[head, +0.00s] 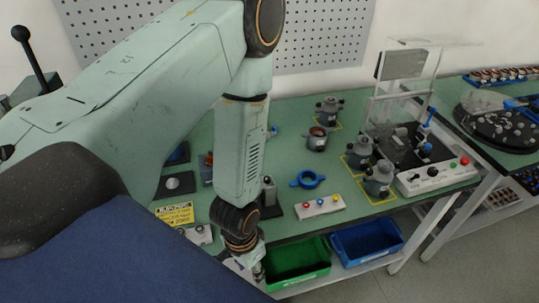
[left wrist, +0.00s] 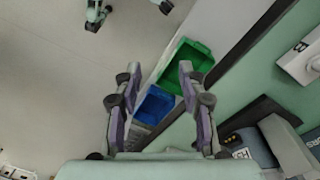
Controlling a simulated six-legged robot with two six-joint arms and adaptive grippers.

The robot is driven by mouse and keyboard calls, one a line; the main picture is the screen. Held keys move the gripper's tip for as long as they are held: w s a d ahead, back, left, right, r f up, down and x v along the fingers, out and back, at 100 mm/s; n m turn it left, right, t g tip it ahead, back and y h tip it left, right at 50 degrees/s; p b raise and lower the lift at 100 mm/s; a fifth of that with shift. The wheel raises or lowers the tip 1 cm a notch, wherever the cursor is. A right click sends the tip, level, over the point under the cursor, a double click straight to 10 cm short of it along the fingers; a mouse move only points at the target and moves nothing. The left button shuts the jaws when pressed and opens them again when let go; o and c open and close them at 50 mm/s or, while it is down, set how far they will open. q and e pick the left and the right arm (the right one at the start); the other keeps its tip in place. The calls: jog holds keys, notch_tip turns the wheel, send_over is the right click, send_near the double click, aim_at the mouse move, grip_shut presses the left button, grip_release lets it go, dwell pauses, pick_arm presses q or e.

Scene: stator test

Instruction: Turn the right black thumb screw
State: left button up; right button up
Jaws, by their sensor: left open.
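The test fixture (head: 400,145) with a clear guard and a black base stands at the right end of the green workbench (head: 290,226) in the head view. Small dark and blue parts sit on its base, but they are too small for me to tell which is the right black thumb screw. My left gripper (head: 254,266) hangs at the bench's front edge, far to the left of the fixture and partly hidden by my own body. In the left wrist view my left gripper (left wrist: 159,68) is open with nothing between its fingers. My right gripper does not show.
A control box (head: 436,176) with coloured buttons stands before the fixture. Green (head: 297,262) and blue (head: 366,243) bins sit below the front edge.

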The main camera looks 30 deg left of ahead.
aim_at(267, 179)
pick_arm(q)
jog(key=w+a+r+m, duration=0.1)
jog(key=w+a+r, duration=0.2)
jog(key=w+r, duration=0.2)
jog(key=w+a+r+m, duration=0.2)
jog(key=w+r, duration=0.3)
jog(key=w, duration=0.3)
jog(key=w+a+r+m, duration=0.2)
jog(key=w+a+r, duration=0.2)
jog(key=w+r, duration=0.2)
jog(key=shift+w+y, duration=0.3)
jog(key=shift+w, duration=0.35)
jog(key=shift+a+r, duration=0.15)
jog(key=shift+a, duration=0.05)
jog(key=shift+s+f, duration=0.15)
jog(key=shift+f, duration=0.05)
jog(key=f, duration=0.6)
jog(key=shift+w+d+f+p, duration=0.15)
jog(key=shift+w+p, duration=0.2)
jog(key=shift+w, duration=0.05)
jog(key=shift+f, duration=0.35)
jog(key=shift+s+f, duration=0.1)
jog(key=shift+s, duration=0.2)
jog(key=shift+w+d, duration=0.1)
